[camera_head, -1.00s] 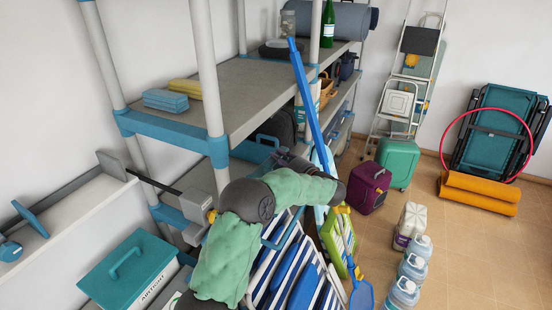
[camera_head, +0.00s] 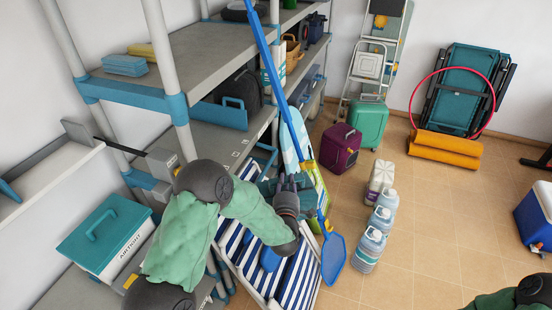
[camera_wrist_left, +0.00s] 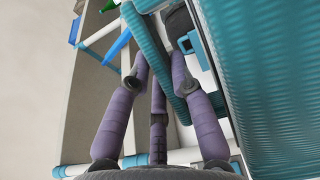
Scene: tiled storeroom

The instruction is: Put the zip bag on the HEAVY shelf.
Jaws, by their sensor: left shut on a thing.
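My left gripper (camera_head: 287,190) hangs in front of the shelf rack, above the striped folded chairs. In the left wrist view its fingers (camera_wrist_left: 160,85) are shut on a teal ribbed band. The band appears to belong to a large teal ribbed body, which I take as the zip bag (camera_wrist_left: 265,90). In the head view only bits of teal (camera_head: 268,187) show around the hand, so most of the bag is hidden. The rack has a middle shelf (camera_head: 212,140) and an upper shelf (camera_head: 190,85). I cannot read a HEAVY label. My right gripper is out of view.
A teal AIRTIGHT box (camera_head: 105,235) stands on the low shelf at left. A blue handled box (camera_head: 222,115) and a dark bag (camera_head: 240,90) are on the middle shelf. A blue pole (camera_head: 265,50) leans across the rack front. Water jugs (camera_head: 370,245) stand on the floor.

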